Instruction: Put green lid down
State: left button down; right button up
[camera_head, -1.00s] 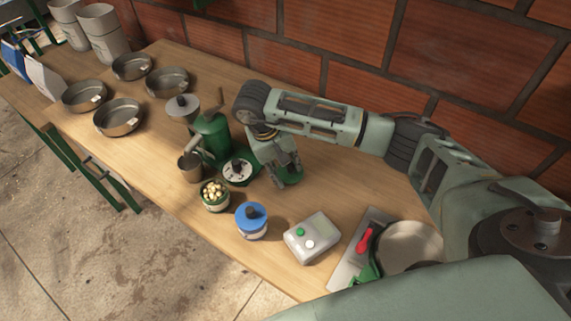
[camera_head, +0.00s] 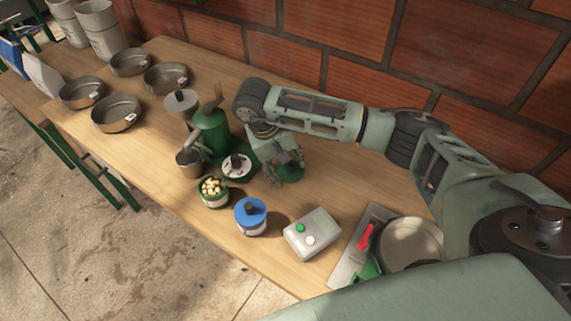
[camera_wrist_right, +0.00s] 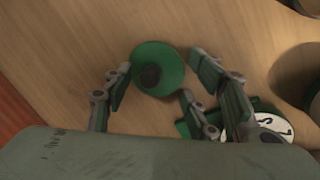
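The green lid (camera_head: 291,175) with a dark knob lies on the wooden table (camera_head: 335,190). It also shows in the right wrist view (camera_wrist_right: 172,82), seen from above. My right gripper (camera_head: 283,174) is open just over the lid, and part of the lid is hidden by its fingers. In the right wrist view the fingers (camera_wrist_right: 160,88) are spread to either side of the lid with visible gaps. An open jar (camera_head: 214,200) of pale pieces stands to the left, nearer the front edge. My left gripper is not in view.
A dial device (camera_head: 237,166) and green grinder (camera_head: 211,132) stand just left of the gripper. A blue-lidded jar (camera_head: 250,217) and grey box (camera_head: 312,234) are in front. A tray (camera_head: 345,262) and round plate (camera_head: 410,243) lie right. A brick wall (camera_head: 340,40) bounds the back.

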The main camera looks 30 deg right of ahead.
jog(key=shift+a, duration=0.1)
jog(key=shift+r+p, duration=0.3)
jog(key=shift+p, duration=0.05)
jog(key=shift+r+p, duration=0.45)
jog(key=shift+p, duration=0.05)
jog(key=b+v, duration=0.1)
jog(key=v, duration=1)
jog(key=shift+r+b, duration=0.3)
jog(key=shift+b, duration=0.1)
jog(key=shift+a, duration=0.1)
